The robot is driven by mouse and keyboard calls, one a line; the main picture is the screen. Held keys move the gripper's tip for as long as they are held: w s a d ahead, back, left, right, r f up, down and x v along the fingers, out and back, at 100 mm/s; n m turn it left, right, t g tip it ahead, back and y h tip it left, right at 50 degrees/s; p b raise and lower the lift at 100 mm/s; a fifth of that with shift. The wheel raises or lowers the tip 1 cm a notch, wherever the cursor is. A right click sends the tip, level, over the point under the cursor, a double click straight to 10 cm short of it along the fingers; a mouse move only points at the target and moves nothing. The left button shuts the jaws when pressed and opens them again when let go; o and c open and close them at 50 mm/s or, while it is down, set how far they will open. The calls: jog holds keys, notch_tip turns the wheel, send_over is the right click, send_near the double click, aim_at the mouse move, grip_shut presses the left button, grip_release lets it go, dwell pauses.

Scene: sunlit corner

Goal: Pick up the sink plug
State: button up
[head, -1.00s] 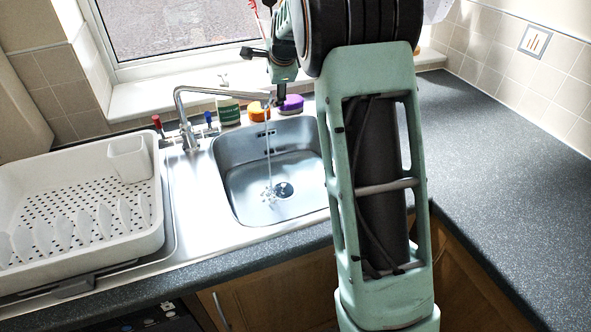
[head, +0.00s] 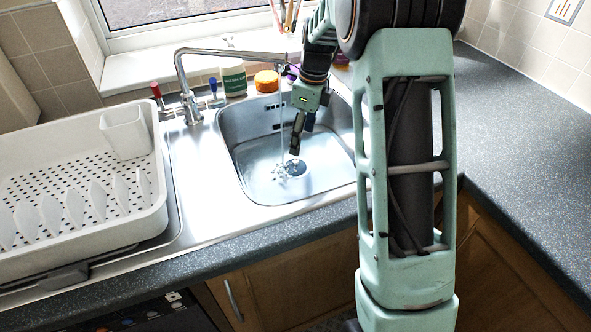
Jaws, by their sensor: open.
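A small dark round piece (head: 294,168) sits at the bottom of the steel sink (head: 247,150), at the drain; I cannot tell whether it is the sink plug or the drain's own fitting. My gripper (head: 302,140) is inside the sink bowl, pointing down. Its dark fingers are apart and nothing shows between them. The nearer fingertip appears just above the dark piece, with no clear contact. My arm hides the right edge of the sink.
A chrome tap (head: 188,85) runs a thin water stream into the sink beside my gripper. A white dish rack (head: 60,160) stands left. A green-labelled tub (head: 234,82) and orange item (head: 266,80) stand behind. The right counter (head: 515,130) is clear.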

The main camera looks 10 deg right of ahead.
send_over(296, 161)
jog(key=d, duration=0.1)
jog(key=f, duration=0.4)
jog(key=shift+s+f, duration=0.3)
jog(key=shift+f, duration=0.1)
jog(key=shift+w+a+f+b, duration=0.15)
jog(key=shift+f+b, duration=0.05)
jog(key=shift+f, duration=0.7)
jog(key=shift+w+a+f+b, duration=0.1)
jog(key=shift+a+f+b, duration=0.1)
jog(key=shift+f, duration=0.7)
jog(key=shift+w+a+f+b, duration=0.15)
jog(key=shift+f, duration=0.75)
jog(key=shift+c, duration=0.2)
jog(key=shift+r, duration=0.1)
jog(key=c, duration=1.2)
